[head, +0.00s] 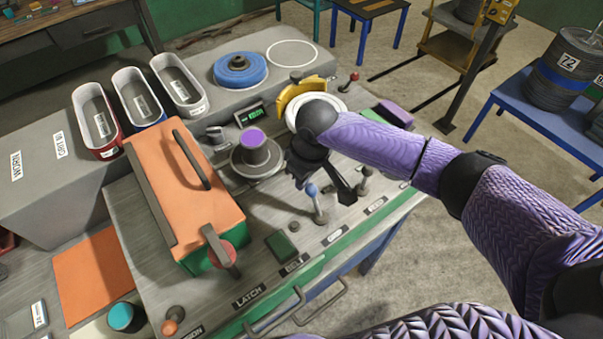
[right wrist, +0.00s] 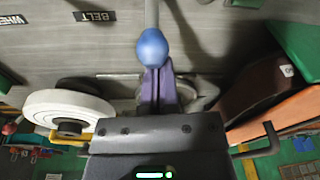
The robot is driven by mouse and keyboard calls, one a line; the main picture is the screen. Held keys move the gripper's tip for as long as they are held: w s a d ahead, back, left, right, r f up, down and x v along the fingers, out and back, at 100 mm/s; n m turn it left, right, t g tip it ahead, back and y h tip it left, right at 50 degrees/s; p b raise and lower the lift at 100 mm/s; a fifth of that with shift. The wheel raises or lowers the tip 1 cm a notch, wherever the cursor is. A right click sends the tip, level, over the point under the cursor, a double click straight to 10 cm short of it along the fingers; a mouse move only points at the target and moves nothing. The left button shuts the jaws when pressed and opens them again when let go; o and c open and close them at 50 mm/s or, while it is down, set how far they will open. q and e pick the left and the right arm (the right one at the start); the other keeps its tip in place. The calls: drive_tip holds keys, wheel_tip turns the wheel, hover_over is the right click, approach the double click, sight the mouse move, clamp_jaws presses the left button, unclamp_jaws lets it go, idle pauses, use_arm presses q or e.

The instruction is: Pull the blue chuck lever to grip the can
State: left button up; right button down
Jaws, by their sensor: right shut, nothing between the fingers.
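The blue chuck lever (head: 311,190) stands on the front part of the bench, a blue knob on a pale shaft. My right gripper (head: 303,180) is shut and empty, pointing down close behind the knob. In the right wrist view the blue knob (right wrist: 152,48) appears just beyond the shut fingertips (right wrist: 156,70); whether they touch cannot be told. The purple-topped can (head: 253,139) stands upright in the round grey chuck (head: 257,165), left of my right gripper. Whether the chuck's jaws hold the can cannot be seen. My left gripper is not in view.
An orange-topped box (head: 180,185) with a dark handle stands left of the chuck. A white wheel (head: 300,108) with a yellow guard is behind my right wrist. Another small lever (head: 364,182) stands to the right. Labels line the bench's front edge.

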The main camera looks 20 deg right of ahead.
sight(311, 196)
drive_tip(key=shift+s+d+r+t+p, duration=0.1)
drive_tip(key=shift+s+r+t+p, duration=0.3)
drive_tip(key=shift+p, duration=0.65)
drive_tip(key=s+t+y+p, duration=0.1)
drive_tip(key=p, duration=0.1)
drive_tip(key=s+d+r+t+p, duration=0.1)
drive_tip(key=s+t+p, duration=0.1)
drive_tip(key=p, duration=0.1)
drive_tip(key=shift+r+y, duration=0.1)
drive_tip(key=shift+y, duration=0.3)
drive_tip(key=shift+s+d+t+p, duration=0.25)
drive_tip(key=shift+s+t+p, duration=0.35)
drive_tip(key=shift+t, duration=0.3)
drive_tip(key=s+t, duration=0.1)
drive_tip(key=t+y, duration=0.1)
drive_tip(key=s+d+t, duration=0.1)
drive_tip(key=shift+s+f+y, duration=0.3)
drive_tip(key=shift+s+d, duration=0.1)
drive_tip(key=shift+s, duration=0.2)
drive_tip(key=shift+s+f, duration=0.1)
drive_tip(key=shift+s, duration=0.05)
